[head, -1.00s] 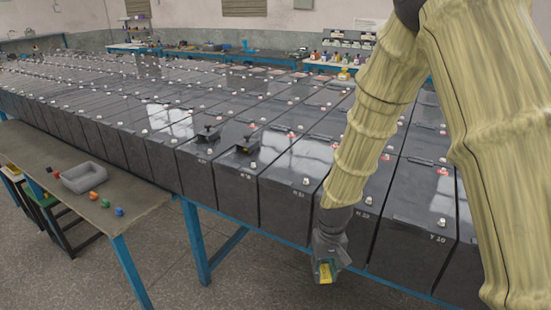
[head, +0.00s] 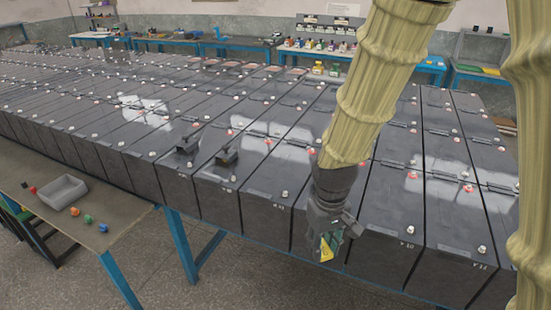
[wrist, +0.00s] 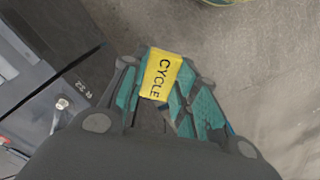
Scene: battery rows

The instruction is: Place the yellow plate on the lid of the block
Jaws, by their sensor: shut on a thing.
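The yellow plate (wrist: 160,75) bears the word "CYCLE" and sits between my gripper's fingers in the wrist view. It shows in the head view as a small yellow piece (head: 326,248) at the fingertips. My gripper (head: 328,244) is shut on it and hangs in front of the near faces of the battery row. The dark blocks (head: 265,208) have flat lids with white and red terminals. In the wrist view, a block marked "R 32" (wrist: 35,125) lies to the left of my gripper. I cannot tell which block the task means.
Two dark fittings stand on lids (head: 187,145) and (head: 228,157). A side table (head: 120,215) at left holds a grey tray (head: 62,192) and several small coloured pieces. Bare floor lies in front of the blue rack (head: 182,240).

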